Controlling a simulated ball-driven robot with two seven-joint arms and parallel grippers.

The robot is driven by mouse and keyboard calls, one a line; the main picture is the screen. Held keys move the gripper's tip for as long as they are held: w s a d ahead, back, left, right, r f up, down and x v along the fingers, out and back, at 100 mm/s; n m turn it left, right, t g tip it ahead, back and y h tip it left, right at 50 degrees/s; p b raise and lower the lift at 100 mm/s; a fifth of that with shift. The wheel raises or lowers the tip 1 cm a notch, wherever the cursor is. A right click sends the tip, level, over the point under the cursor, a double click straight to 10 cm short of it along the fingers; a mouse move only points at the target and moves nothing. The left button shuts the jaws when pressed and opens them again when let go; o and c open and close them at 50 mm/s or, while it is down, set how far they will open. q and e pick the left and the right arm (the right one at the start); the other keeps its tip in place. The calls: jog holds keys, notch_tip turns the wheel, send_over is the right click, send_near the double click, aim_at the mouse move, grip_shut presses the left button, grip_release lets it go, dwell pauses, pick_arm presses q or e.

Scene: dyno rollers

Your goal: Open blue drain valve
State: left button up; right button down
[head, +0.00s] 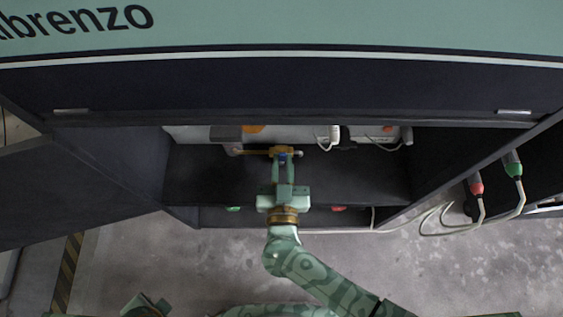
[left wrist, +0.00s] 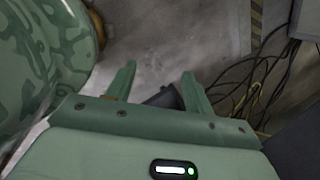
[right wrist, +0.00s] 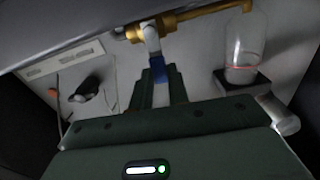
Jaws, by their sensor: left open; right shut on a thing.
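The blue drain valve handle (head: 283,155) sits on a brass pipe (head: 256,152) inside the dark cabinet. My right gripper (head: 282,164) reaches into the cabinet from the front and is shut on the handle. In the right wrist view the blue handle (right wrist: 158,73) is between the two fingers (right wrist: 160,78), below a pale valve stem on the brass pipe (right wrist: 200,18). The fingers hide part of the handle. My left gripper (left wrist: 158,70) is open and empty above the floor in the left wrist view.
A black knob (right wrist: 88,87) is to the left. A red connector (head: 476,184) and a green connector (head: 513,165) hang with cables at the cabinet's right. Black cables (left wrist: 240,85) lie near my left gripper.

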jog(key=shift+d+m+p, duration=0.35)
jog(key=shift+d+m, duration=0.05)
jog(key=shift+m, duration=0.6)
jog(key=shift+d+f+m, duration=0.1)
jog(key=shift+d+m, duration=0.05)
jog(key=shift+m, duration=0.15)
jog(key=shift+d+f+m, duration=0.15)
jog(key=shift+d+m, duration=0.1)
jog(key=shift+m, duration=0.55)
pick_arm(q)
jog(key=shift+g, duration=0.3)
jog(key=shift+s+d+f, duration=0.2)
jog(key=shift+s+f, duration=1.7)
jog(key=shift+f, duration=0.2)
pick_arm(e)
jog(key=shift+s+d+f+m, duration=0.1)
jog(key=shift+d+f+m, duration=0.1)
jog(key=shift+m, duration=0.3)
jog(key=shift+d+f+m, duration=0.1)
jog(key=shift+d+m, duration=0.1)
jog(key=shift+m, duration=0.3)
jog(key=c, duration=1.3)
grip_release()
jog(key=shift+c, duration=0.2)
